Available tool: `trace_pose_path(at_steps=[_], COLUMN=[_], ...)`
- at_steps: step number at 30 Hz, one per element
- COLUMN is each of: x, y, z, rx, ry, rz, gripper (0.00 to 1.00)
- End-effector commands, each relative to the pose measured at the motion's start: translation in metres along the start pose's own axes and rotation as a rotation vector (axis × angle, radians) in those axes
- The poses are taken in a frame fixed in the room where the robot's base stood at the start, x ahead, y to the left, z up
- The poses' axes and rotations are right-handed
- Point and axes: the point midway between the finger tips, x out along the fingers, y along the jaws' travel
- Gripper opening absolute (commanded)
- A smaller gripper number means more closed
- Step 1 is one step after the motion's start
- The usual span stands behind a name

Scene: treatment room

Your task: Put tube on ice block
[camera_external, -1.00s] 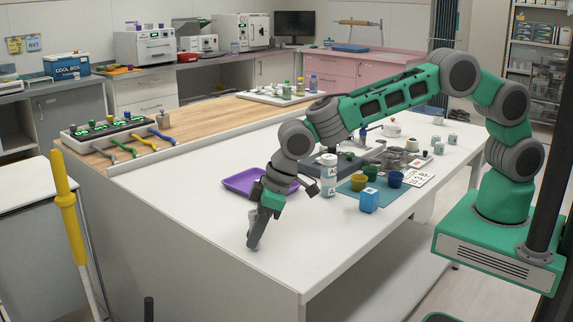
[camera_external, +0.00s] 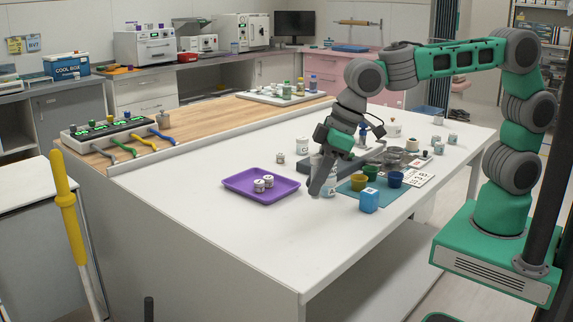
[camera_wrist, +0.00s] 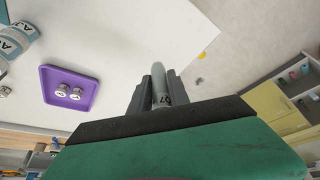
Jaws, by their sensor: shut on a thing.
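My gripper (camera_external: 317,190) is above the white table near its middle, left of the teal mat, with its fingers pointing down. In the wrist view my gripper (camera_wrist: 160,88) is shut on a grey tube (camera_wrist: 160,78), which lies between the two fingers and carries a dark mark. The tube is hard to make out in the external view.
A purple tray (camera_external: 236,187) with two small jars lies left of my gripper. The table's front left is clear.

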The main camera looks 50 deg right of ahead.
Motion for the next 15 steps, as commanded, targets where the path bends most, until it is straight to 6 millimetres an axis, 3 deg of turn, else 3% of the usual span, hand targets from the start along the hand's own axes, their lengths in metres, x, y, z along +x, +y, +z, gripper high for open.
trace_pose_path(at_steps=[4,8,12,15], x=[-0.008,-0.028,-0.061,-0.087], y=[0.01,0.044,0.092,0.117], z=[0.006,0.024,0.064,0.101], rx=[-0.009,-0.063,-0.172,-0.267], ry=[0.0,0.001,0.003,0.003], rz=[-0.004,-0.026,-0.071,-0.109], gripper=[0.0,0.0,0.0,0.0])
